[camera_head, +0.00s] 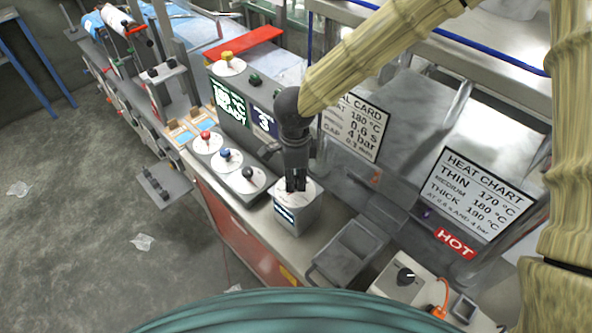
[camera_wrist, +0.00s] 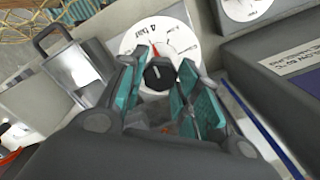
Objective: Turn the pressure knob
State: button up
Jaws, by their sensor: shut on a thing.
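The pressure knob (camera_wrist: 158,76) is a black round knob on a white dial (camera_wrist: 130,42) with printed text, tick marks and a red pointer. In the wrist view it sits between the teal-padded fingers of my gripper (camera_wrist: 160,88), which is shut on it. In the head view my gripper (camera_head: 296,186) points down onto the top of a small grey box (camera_head: 298,217) with a dark display. There the fingers hide the knob, and part of the white dial shows around them.
To the left stand a control box with a green screen (camera_head: 229,103) and white dials with red, blue and black knobs (camera_head: 248,174). Chart signs (camera_head: 478,193) and a red HOT label (camera_head: 456,243) stand behind.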

aim_at(296, 179)
jog(key=shift+n+p, duration=0.3)
jog(key=o, duration=1)
jog(key=shift+r, duration=0.1)
notch_tip(296, 179, up, 12)
jog(key=shift+f, duration=0.1)
jog(key=shift+d, duration=0.1)
dwell(0.4)
